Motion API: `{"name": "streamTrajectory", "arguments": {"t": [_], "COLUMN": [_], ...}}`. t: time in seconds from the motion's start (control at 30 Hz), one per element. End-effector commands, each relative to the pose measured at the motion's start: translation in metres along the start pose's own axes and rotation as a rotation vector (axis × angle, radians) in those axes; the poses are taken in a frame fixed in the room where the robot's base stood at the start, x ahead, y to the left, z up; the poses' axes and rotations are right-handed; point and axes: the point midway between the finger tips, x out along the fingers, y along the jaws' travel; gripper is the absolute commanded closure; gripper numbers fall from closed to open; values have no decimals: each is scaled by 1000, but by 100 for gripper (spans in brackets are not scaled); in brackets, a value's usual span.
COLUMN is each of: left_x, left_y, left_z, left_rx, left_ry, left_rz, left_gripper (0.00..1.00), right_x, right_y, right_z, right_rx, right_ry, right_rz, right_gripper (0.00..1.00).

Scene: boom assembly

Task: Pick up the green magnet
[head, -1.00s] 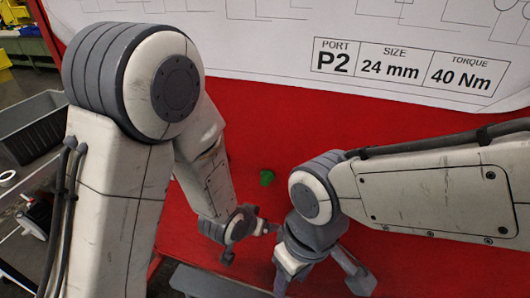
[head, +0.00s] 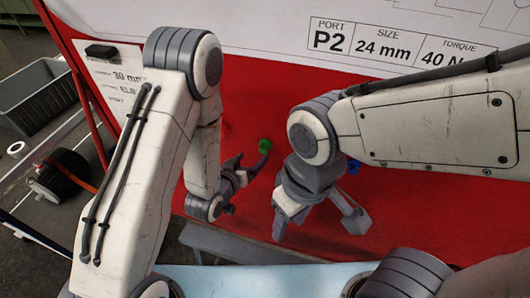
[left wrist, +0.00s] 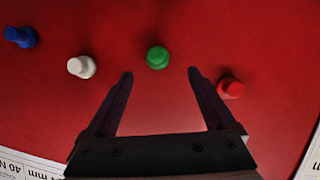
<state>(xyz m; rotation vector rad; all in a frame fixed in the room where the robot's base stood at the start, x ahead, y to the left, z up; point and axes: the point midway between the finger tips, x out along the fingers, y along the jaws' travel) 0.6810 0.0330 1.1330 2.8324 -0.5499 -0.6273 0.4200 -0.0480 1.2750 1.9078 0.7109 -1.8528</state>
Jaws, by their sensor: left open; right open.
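The green magnet (head: 265,144) sits on the red board in the head view, just by the fingertips of my left gripper (head: 252,157). In the left wrist view the green magnet (left wrist: 158,57) stands just ahead of the open fingertips (left wrist: 160,73), roughly centred between them. The left gripper is open and empty. I cannot tell whether a finger touches the magnet. My right gripper (head: 318,222) is open and empty, lower and to the right, away from the green magnet.
In the left wrist view a red magnet (left wrist: 231,88) is close beside the right finger. A white magnet (left wrist: 82,67) and a blue magnet (left wrist: 20,37) are to the left. White printed sheets (head: 300,15) cover part of the board. A grey bin (head: 35,95) stands at left.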

Motion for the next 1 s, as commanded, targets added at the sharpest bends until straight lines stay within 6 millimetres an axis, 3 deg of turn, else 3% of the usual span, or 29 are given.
{"name": "streamTrajectory", "arguments": {"t": [0.03,0.1,0.37,0.53,0.73,1.0], "left_x": [8,15,26,32,57,78], "left_y": [-1,-1,0,2,6,5], "left_z": [5,5,1,-3,-6,-2], "left_rx": [2,3,0,0,1,1], "left_ry": [6,5,2,-3,-3,-2], "left_rz": [2,2,1,1,0,0], "left_gripper": [12,12,12,12,12,12], "right_x": [16,25,42,32,8,3], "right_y": [1,2,3,2,0,0], "right_z": [1,1,2,2,0,0], "right_rx": [0,0,1,1,-2,0], "right_ry": [0,0,0,0,1,0], "right_rz": [0,0,0,0,0,0], "right_gripper": [50,50,50,50,50,50]}}
